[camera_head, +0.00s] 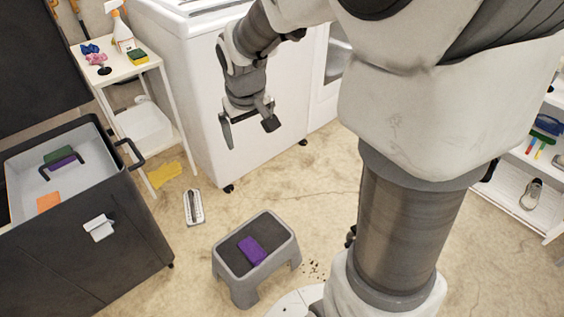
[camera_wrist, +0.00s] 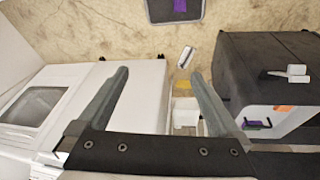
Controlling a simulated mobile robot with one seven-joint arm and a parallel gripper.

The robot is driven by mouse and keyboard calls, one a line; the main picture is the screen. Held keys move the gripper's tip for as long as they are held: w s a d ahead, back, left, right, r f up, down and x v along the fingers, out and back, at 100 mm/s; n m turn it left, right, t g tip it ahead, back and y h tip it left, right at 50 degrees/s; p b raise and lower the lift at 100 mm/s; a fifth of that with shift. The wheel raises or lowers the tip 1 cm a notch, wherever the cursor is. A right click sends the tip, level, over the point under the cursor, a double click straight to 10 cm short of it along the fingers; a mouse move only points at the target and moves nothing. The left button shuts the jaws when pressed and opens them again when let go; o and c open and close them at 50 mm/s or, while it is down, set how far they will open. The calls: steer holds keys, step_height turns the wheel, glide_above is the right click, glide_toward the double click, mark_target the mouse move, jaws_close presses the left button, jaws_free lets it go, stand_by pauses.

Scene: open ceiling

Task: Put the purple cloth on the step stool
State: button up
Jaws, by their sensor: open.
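The purple cloth (camera_head: 251,250) lies on the dark top of the grey step stool (camera_head: 281,262), a little toward its front. In the wrist view, the purple cloth (camera_wrist: 180,5) shows at the top edge on the step stool (camera_wrist: 160,13), partly cut off. My gripper (camera_head: 250,134) is open and empty. It hangs in the air in front of the white washing machine, up and away from the stool. In the wrist view its two fingers (camera_wrist: 160,82) are spread wide with nothing between them.
A dark cabinet with a sink (camera_head: 90,235) stands at left, holding a green-and-purple item and an orange piece. A white shelf cart (camera_head: 170,70) carries a spray bottle and sponge. A yellow cloth (camera_head: 164,174) and a small tray (camera_head: 193,207) lie on the floor. Dark crumbs lie right of the stool.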

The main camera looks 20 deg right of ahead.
steer(key=s+r+t, duration=0.1)
steer(key=s+r, duration=0.3)
steer(key=s, duration=0.6)
steer(key=s+r+m+t, duration=0.1)
steer(key=s+r, duration=0.4)
steer(key=s, duration=0.4)
steer(key=shift+s+a+y, duration=0.3)
steer(key=shift+s+y, duration=0.05)
steer(key=shift+y, duration=0.05)
